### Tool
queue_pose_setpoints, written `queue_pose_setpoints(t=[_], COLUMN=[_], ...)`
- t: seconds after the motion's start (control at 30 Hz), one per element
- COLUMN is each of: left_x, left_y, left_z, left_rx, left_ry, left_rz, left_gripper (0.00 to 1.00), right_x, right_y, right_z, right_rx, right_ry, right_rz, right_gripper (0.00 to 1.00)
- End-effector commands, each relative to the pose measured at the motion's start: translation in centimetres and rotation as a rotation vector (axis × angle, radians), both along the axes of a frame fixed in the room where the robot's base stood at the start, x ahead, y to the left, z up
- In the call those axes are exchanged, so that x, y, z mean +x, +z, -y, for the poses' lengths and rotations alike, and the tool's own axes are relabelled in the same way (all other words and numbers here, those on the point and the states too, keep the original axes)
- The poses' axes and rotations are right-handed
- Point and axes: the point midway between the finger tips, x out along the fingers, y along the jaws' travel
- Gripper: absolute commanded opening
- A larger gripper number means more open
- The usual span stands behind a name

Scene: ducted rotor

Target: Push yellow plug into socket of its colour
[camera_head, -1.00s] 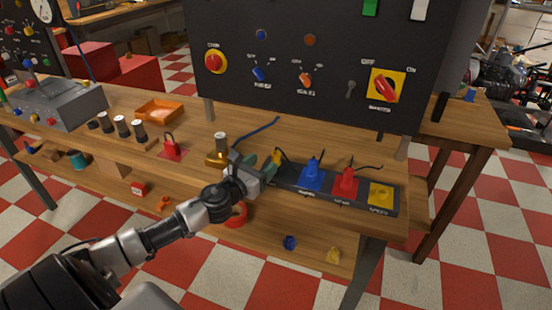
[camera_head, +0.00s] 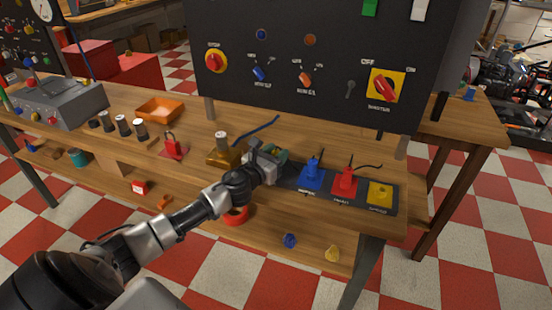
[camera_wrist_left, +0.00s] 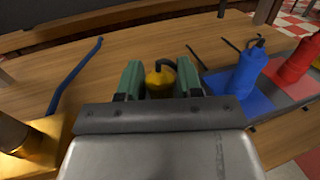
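The yellow plug (camera_wrist_left: 160,80) stands between the two green fingers of my left gripper (camera_wrist_left: 161,76) in the left wrist view, with its dark cable curving off to the right. The left gripper (camera_head: 277,152) is open around it, with a narrow gap at the sides. In the head view, the gripper mostly hides the plug, at the left end of the dark socket strip. The yellow socket (camera_head: 380,195) is at the strip's right end, with no plug or cable seen in it. My right gripper is not in view.
A blue plug (camera_head: 312,175) and a red plug (camera_head: 345,182) with cables stand on the strip between gripper and yellow socket. A brass block (camera_head: 224,155) and a blue cable (camera_head: 258,131) lie close by on the left. A dark panel (camera_head: 310,65) rises behind.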

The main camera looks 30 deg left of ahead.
Motion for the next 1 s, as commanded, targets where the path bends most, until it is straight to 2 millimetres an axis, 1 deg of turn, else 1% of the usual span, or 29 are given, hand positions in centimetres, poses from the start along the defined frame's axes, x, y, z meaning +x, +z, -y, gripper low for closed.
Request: queue_pose_setpoints(t=[0.03,0.1,0.17,0.2,0.43,0.57,0.67,0.77,0.8,0.87,1.0], left_x=[0.0,0.0,0.0,0.0,0.0,0.0,0.0,0.0,0.0,-0.3,-1.2], left_y=[0.0,0.0,0.0,0.0,0.1,0.9,2.1,3.9,4.8,5.3,7.3], left_z=[0.0,0.0,0.0,0.0,0.0,-0.1,-0.1,-0.1,-0.1,1.3,4.5], left_rx=[0.0,0.0,0.0,0.0,0.001,0.003,0.004,0.005,0.006,0.0,-0.001], left_ry=[0.0,0.0,0.0,0.0,0.0,-0.001,0.0,-0.001,-0.001,-0.005,-0.005], left_rz=[0.0,0.0,0.0,0.0,0.001,0.003,0.003,0.004,0.005,0.003,0.004], left_gripper=[0.28,0.17,0.08,0.05,0.05,0.05,0.05,0.05,0.05,0.05,0.05], right_x=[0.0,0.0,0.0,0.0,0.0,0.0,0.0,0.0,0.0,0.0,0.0], right_y=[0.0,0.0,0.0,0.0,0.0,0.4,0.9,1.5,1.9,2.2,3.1], right_z=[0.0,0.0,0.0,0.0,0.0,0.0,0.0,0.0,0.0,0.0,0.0], right_rx=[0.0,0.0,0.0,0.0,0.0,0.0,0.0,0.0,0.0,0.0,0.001], right_ry=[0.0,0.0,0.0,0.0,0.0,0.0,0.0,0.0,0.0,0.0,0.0], right_rz=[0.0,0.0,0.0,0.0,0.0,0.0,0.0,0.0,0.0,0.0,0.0], right_gripper=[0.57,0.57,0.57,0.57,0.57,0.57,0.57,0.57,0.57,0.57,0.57])
